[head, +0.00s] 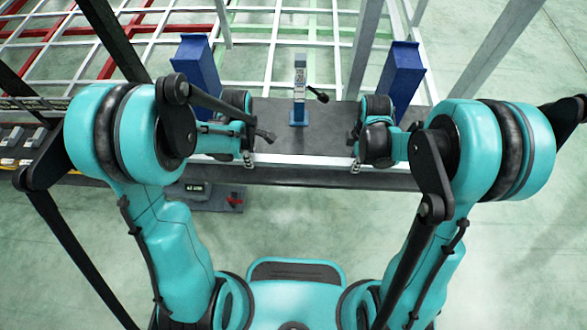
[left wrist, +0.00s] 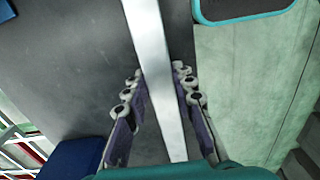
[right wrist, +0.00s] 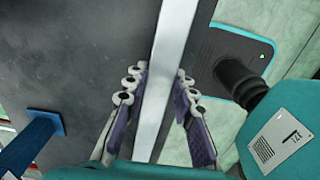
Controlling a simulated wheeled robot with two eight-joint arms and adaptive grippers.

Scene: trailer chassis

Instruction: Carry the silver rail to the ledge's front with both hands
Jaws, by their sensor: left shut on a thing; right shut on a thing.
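The silver rail (head: 300,160) is a long, straight bar running left to right along the front of the dark grey ledge (head: 268,112). My left gripper (head: 249,160) is shut on its left part, and the rail passes between the fingers in the left wrist view (left wrist: 158,82). My right gripper (head: 355,165) is shut on its right part, as the right wrist view (right wrist: 161,85) also shows. The rail lies over the ledge close to its front edge. I cannot tell whether it touches the surface. The arms hide parts of the rail's ends.
Two blue blocks (head: 197,65) (head: 403,78) stand at the ledge's back left and right. A small blue-based upright tool (head: 299,85) stands between them. A bench with grey and yellow items (head: 22,140) is at far left. Open floor (head: 300,220) lies before the ledge.

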